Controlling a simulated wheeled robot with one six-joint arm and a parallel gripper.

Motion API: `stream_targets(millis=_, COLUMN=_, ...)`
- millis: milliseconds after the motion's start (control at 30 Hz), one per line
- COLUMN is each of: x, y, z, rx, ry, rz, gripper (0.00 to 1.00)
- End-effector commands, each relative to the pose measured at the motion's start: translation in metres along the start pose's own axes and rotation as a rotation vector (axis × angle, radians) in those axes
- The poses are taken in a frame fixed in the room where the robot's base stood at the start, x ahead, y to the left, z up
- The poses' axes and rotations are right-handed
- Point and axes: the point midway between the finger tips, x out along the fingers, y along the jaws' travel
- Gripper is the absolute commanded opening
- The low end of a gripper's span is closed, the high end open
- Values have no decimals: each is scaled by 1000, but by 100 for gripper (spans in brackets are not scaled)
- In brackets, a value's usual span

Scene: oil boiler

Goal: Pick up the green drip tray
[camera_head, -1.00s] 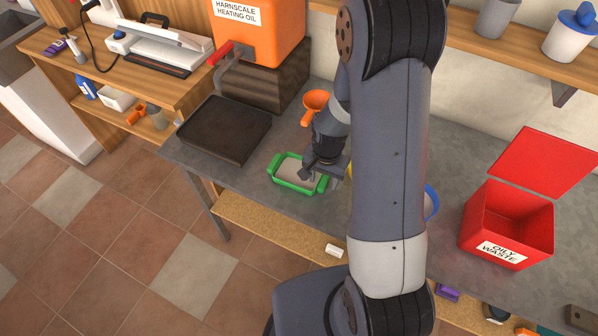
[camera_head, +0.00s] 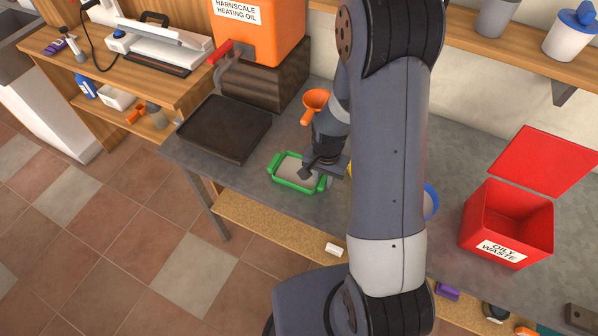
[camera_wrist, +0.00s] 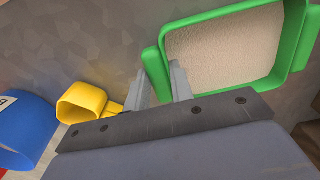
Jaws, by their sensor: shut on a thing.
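The green drip tray (camera_head: 279,181) is on the grey bench in the head view, right of the dark tray. It has a green rim, a handle at each end and a pale, grainy inside. It also shows at the upper right of the wrist view (camera_wrist: 157,72). My gripper (camera_wrist: 163,78) is shut on the tray's near handle, with one finger on each side of it. In the head view my gripper (camera_head: 308,174) is at the tray's right end, and my arm hides part of the bench. I cannot tell whether the tray is clear of the bench.
A dark tray (camera_head: 225,128) lies to the left, below an orange heating-oil tank (camera_head: 262,35). An orange funnel (camera_head: 314,105) is behind the green tray. A yellow object (camera_wrist: 82,103) and a blue container (camera_wrist: 25,125) are near my gripper. A red waste bin (camera_head: 510,215) stands right.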

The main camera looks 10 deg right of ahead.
Motion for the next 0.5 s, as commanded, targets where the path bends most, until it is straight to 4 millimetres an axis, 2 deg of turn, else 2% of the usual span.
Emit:
stream_targets(millis=267, x=-1, y=0, z=0, rx=0, ry=1, rz=-1, gripper=0)
stream_targets(millis=367, x=-7, y=0, z=-1, rx=0, ry=2, rz=-2, gripper=0)
stream_targets(millis=500, x=-24, y=-1, z=-1, rx=0, ry=5, rz=-3, gripper=0)
